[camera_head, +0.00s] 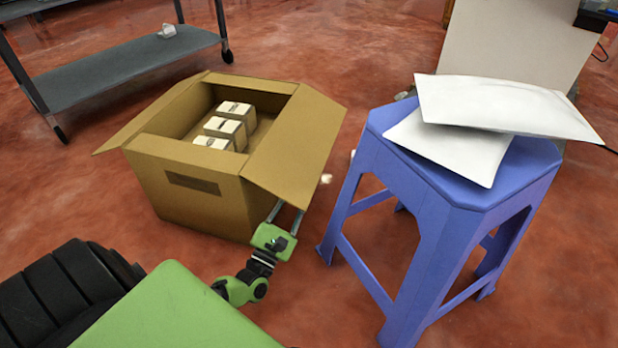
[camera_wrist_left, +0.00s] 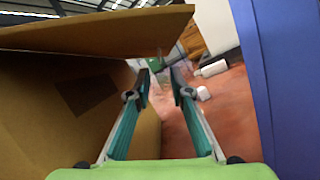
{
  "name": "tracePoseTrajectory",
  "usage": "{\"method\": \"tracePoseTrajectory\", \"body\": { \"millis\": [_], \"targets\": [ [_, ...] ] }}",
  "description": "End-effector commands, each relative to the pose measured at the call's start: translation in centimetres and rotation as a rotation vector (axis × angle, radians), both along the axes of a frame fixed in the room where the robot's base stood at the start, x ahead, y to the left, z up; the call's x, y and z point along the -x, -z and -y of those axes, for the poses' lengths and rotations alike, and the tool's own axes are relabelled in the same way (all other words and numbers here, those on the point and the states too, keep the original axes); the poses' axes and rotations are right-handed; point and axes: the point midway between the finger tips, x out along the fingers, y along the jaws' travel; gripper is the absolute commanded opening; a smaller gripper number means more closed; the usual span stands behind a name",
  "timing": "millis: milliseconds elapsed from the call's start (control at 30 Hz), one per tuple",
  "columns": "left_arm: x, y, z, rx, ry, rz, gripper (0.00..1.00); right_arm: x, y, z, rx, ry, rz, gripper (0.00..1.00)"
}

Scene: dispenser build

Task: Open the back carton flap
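The brown carton (camera_head: 205,205) stands on the floor with several small white-topped boxes (camera_head: 228,125) inside. Its back flap (camera_head: 250,83) shows as a narrow panel along the far rim; its exact angle is hard to tell. The left flap (camera_head: 125,130) leans outward, and the right flap (camera_head: 297,145) slopes outward and down. My left gripper (camera_head: 288,217) is low beside the carton's near right corner, its fingers just under the right flap. In the left wrist view the gripper (camera_wrist_left: 161,92) is open and empty, with a flap (camera_wrist_left: 95,32) above it. My right gripper is not in view.
A blue stool (camera_head: 445,225) with white packages (camera_head: 500,105) on top stands close to the right of my left gripper. A dark wheeled shelf (camera_head: 125,65) is at the back left. Red floor (camera_head: 340,60) is free behind the carton.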

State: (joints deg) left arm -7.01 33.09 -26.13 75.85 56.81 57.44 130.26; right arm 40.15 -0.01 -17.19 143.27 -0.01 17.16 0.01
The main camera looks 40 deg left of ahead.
Motion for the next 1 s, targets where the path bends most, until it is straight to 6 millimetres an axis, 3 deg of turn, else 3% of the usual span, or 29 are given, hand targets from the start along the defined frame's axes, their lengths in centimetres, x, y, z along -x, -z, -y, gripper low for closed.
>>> {"method": "tracePoseTrajectory", "body": {
  "millis": [200, 367, 733, 833, 1000],
  "targets": [
    [-3.8, -1.2, -0.5, -0.002, 0.001, 0.004, 0.20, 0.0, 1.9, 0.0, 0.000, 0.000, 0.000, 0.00],
    [-5.4, -1.9, -0.7, -0.001, 0.000, 0.002, 0.20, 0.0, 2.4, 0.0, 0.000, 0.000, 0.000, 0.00],
    [-5.9, -2.2, -0.8, -0.001, 0.000, -0.001, 0.20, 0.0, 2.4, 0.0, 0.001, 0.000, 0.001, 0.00],
    [-5.8, -2.2, -0.8, -0.001, 0.000, -0.001, 0.00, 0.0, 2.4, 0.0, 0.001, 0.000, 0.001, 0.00],
    [-5.8, -2.2, -0.7, -0.001, 0.000, -0.001, 0.00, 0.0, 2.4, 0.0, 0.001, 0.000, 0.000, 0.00]
  ]
}}
